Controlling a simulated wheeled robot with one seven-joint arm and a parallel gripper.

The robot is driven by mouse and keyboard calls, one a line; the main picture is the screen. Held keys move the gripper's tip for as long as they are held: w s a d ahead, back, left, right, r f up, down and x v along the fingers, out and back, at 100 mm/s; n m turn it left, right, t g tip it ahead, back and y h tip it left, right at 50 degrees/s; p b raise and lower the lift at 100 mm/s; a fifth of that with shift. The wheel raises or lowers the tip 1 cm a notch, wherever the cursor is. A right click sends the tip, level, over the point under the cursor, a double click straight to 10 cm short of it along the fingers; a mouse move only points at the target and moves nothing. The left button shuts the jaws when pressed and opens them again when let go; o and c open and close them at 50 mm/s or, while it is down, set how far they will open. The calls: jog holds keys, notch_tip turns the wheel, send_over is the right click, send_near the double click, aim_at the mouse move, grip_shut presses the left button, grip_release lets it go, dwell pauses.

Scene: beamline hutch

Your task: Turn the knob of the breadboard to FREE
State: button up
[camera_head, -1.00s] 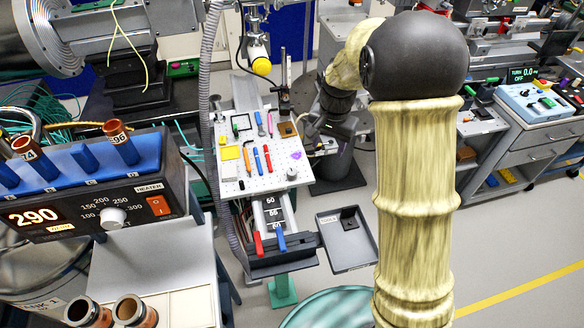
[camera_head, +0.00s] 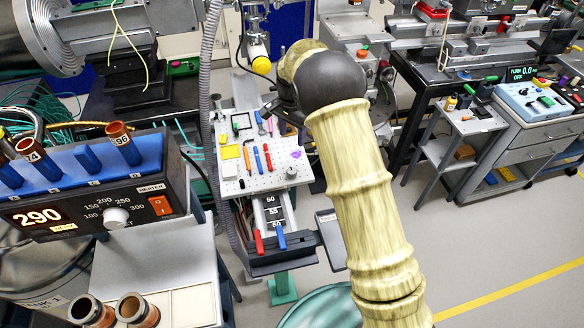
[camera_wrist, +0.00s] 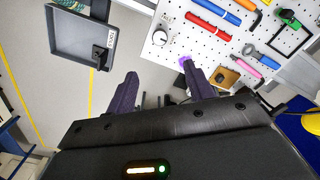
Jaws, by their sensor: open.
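The white perforated breadboard (camera_head: 237,187) stands in the middle of the head view, with tools lying on it. Its small pale knob (camera_head: 291,173) is at the near right corner. In the wrist view the breadboard (camera_wrist: 226,55) fills the upper right, and the knob (camera_wrist: 160,38) is near its left edge, beyond the fingertips. The knob's marking is too small to read. My gripper (camera_wrist: 160,84) is open and empty, its two dark purple fingers apart and not touching the knob. In the head view my arm hides most of the gripper.
Red, blue and orange pens (camera_wrist: 213,25) and a pink tool (camera_wrist: 245,61) lie on the breadboard. A grey tray (camera_wrist: 75,42) is beside it. A heater box (camera_head: 85,205) stands at left in the head view. Open floor lies at right.

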aim_at(292, 171)
notch_tip(292, 171, down, 16)
jog(key=p, duration=0.3)
jog(key=shift+f, duration=0.15)
jog(key=shift+c, duration=0.2)
jog(key=shift+w, duration=0.1)
jog(key=c, duration=0.9)
jog(key=shift+c, duration=0.2)
